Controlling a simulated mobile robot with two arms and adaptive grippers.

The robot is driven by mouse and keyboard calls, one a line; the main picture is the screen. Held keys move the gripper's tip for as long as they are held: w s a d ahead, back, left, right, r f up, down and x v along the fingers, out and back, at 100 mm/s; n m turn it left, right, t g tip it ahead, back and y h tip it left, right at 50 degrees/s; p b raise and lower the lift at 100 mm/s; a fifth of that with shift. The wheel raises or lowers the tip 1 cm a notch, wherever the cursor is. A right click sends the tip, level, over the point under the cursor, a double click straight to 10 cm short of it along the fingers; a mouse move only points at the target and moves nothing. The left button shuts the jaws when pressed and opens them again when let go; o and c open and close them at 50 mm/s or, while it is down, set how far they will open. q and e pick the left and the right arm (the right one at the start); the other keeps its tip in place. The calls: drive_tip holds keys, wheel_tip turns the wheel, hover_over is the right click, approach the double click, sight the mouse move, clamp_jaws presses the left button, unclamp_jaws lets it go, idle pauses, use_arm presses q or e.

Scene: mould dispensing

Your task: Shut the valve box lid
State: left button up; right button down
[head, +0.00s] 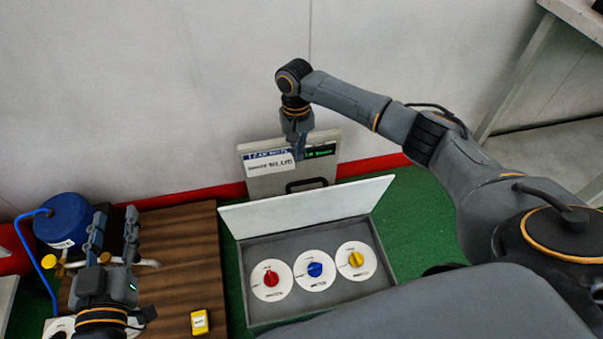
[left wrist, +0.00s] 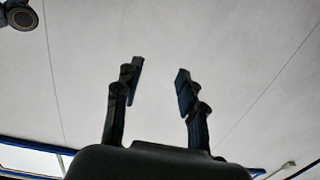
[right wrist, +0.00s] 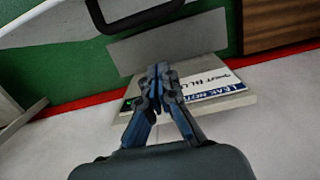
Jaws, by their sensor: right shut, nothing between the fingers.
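The grey valve box (head: 245,295) sits on the green floor in the head view, with red, blue and yellow knobs on white discs inside. Its pale lid (head: 305,209) stands up open along the box's wall-side edge. A black handle (head: 306,185) shows just behind the lid's upper edge; it also shows at the top of the right wrist view (right wrist: 140,20). My right gripper (head: 299,155) is shut and empty, above and behind the lid on the wall side; its fingertips meet in the right wrist view (right wrist: 159,72). My left gripper (head: 114,232) is open and empty over the wooden surface.
A notice board (head: 260,185) leans near the wall behind the lid, close to my right gripper. A wooden surface (head: 185,250) left of the box holds a small yellow item (head: 200,321). A blue tank (head: 66,220) with a hose stands at far left.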

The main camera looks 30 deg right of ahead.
use_arm(q)
wheel_tip(320, 180, up, 11)
drive_tip(key=s+t+h+b, duration=0.2)
drive_tip(key=s+t, duration=0.1)
drive_tip(key=t, duration=0.4)
drive_tip(key=shift+d+r+h, duration=0.2)
drive_tip(key=shift+d+h, duration=0.1)
drive_tip(key=shift+d, duration=0.1)
use_arm(e)
drive_tip(key=shift+s+a+f, duration=0.3)
drive_tip(key=shift+s+f, duration=0.6)
drive_tip(key=shift+s, duration=0.1)
drive_tip(key=shift+s+a+f, duration=0.25)
drive_tip(key=shift+s+f, duration=0.6)
drive_tip(key=shift+s, duration=0.15)
use_arm(q)
drive_tip(key=shift+w, duration=0.1)
